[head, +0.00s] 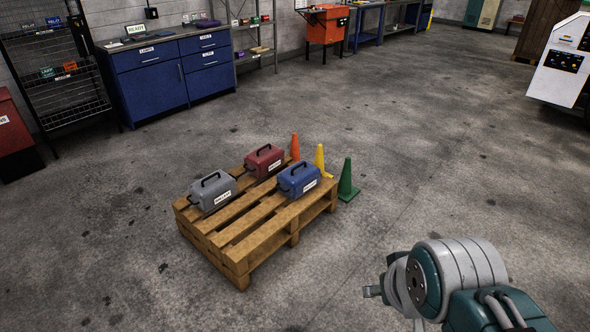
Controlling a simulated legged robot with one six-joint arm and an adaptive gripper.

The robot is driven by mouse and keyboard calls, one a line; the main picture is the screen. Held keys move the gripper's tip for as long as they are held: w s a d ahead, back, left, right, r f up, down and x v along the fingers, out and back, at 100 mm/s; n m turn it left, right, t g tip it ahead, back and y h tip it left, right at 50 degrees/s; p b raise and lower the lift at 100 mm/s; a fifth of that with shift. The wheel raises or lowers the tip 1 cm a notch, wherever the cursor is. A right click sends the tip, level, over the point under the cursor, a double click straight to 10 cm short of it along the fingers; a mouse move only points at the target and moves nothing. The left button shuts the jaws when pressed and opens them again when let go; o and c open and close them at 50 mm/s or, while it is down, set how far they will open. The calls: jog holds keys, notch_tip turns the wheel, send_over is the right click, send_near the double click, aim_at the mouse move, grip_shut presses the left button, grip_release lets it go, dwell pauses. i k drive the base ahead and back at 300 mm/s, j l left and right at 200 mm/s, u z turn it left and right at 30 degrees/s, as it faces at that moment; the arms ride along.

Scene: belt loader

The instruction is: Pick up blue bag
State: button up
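The blue bag (299,180) is box-shaped, with a black handle on top and a white label on its front. It stands upright on the right side of a wooden pallet (238,267). A red bag (264,161) stands behind it and a grey bag (213,192) to its left, both on the same pallet. My gripper (375,291) is at the lower right, well apart from the blue bag and the pallet. It is partly hidden behind my own wrist, and its fingers are too hidden to tell their state.
Orange (295,147), yellow (320,160) and green (347,181) cones stand on the floor along the pallet's far right side. A blue cabinet (150,85) and black rack (60,75) line the back left. A white machine (562,62) is at upper right.

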aim_at(294, 182)
jog(key=i+j, duration=0.1)
jog(key=i, duration=0.25)
jog(key=i+j, duration=0.1)
jog(key=i, duration=0.25)
jog(key=i+l+u, duration=0.15)
jog(key=i, duration=0.25)
jog(key=i+l+u, duration=0.15)
jog(key=i+l, duration=0.2)
jog(key=i+l+u, duration=0.35)
jog(key=i+l, duration=0.3)
jog(key=l, duration=0.15)
jog(key=i+l+u, duration=0.15)
jog(key=l, duration=0.3)
jog(key=i+l+u, duration=0.15)
jog(key=i+l, duration=0.25)
jog(key=i+l+u, duration=0.2)
jog(key=l, duration=0.4)
